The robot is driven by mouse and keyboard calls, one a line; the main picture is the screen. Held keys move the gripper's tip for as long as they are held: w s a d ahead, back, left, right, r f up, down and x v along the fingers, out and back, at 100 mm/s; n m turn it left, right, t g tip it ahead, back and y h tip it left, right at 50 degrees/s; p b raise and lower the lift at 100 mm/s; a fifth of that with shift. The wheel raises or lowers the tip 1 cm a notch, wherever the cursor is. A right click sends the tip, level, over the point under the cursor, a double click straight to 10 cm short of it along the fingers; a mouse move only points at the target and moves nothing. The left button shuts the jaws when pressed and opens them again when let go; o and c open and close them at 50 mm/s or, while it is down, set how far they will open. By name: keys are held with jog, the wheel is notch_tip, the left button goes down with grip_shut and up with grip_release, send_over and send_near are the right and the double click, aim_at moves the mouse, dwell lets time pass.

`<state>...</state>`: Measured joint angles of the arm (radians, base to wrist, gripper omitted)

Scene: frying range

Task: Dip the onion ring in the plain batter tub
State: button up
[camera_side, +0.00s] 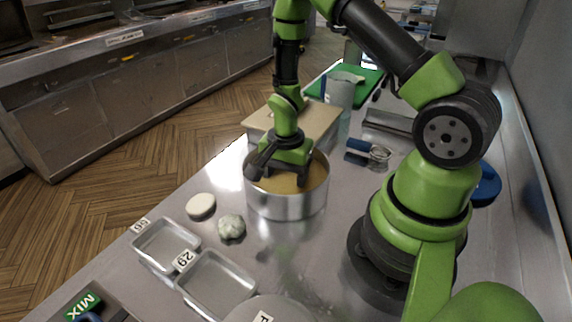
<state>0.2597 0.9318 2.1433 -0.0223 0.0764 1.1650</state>
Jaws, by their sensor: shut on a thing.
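A round steel tub (286,208) with tan batter inside stands near the middle of the steel counter. My gripper (286,181) points down into the tub's opening, with its fingers low at the batter. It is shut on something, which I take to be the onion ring. The ring itself is hidden by the fingers, the batter and the tub's near wall. I cannot tell how deep it is in the batter. I see no label on this tub that reads plain.
A white round piece (201,205) and a pale lump (231,227) lie left of the tub. Metal trays (217,286) stand at the front left. A tan block or board (325,117) is close behind the tub. A whisk-like tool (376,153) lies to the right.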

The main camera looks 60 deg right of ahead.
jog(key=shift+f, duration=0.45)
jog(key=shift+a, duration=0.15)
jog(key=shift+a, duration=0.15)
jog(key=shift+d, duration=0.55)
jog(key=shift+a, duration=0.55)
jog(key=shift+d, duration=0.3)
dwell(0.4)
